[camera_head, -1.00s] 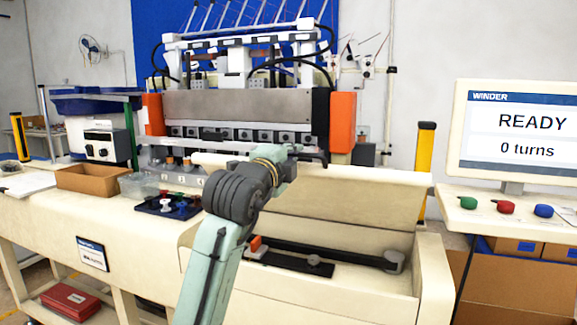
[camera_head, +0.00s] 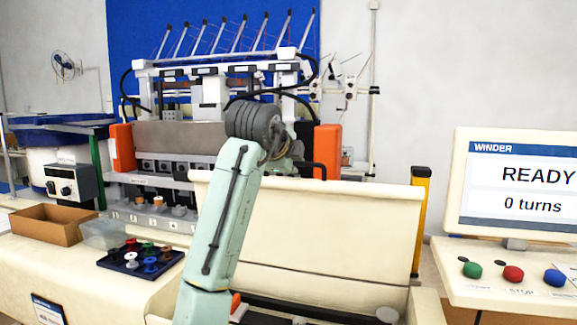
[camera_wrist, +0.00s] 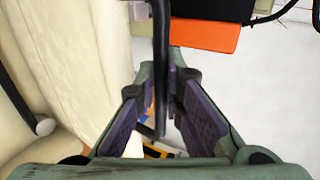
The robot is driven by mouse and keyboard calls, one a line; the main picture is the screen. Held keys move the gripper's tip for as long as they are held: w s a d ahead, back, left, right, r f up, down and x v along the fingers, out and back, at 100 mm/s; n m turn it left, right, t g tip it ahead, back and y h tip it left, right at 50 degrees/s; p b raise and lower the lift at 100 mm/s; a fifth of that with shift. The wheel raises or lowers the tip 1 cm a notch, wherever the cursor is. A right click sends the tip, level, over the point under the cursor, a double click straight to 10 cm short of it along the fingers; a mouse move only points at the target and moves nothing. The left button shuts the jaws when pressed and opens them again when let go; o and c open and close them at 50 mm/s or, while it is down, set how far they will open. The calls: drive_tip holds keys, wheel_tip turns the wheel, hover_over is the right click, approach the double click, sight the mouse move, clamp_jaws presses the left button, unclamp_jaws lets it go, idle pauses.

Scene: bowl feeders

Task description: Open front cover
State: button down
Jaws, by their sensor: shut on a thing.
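The front cover (camera_head: 335,235) is a wide cream panel at the front of the winding machine. It stands raised and steep, with the dark trough showing below it. A black bar handle (camera_wrist: 160,70) runs between the fingers of my gripper (camera_wrist: 161,86) in the wrist view, and the fingers are shut on it. The cream cover also shows at the left of the wrist view (camera_wrist: 75,75). In the head view my arm hides part of the cover, and my fingers are mostly hidden; a piece of the black handle (camera_head: 314,168) shows behind the cover's top edge.
An orange end block (camera_head: 327,150) stands right behind the cover; it also shows in the wrist view (camera_wrist: 205,36). A dark tray (camera_head: 125,262) of colored spools and a cardboard box (camera_head: 45,226) lie left. The winder screen (camera_head: 515,185) and its buttons stand right.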

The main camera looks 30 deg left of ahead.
drive_tip(key=shift+w+a, duration=0.1)
drive_tip(key=shift+w, duration=0.2)
drive_tip(key=c, duration=1.7)
unclamp_jaws()
drive_tip(key=v, duration=1.2)
drive_tip(key=shift+r, duration=0.25)
drive_tip(key=shift+w, duration=0.15)
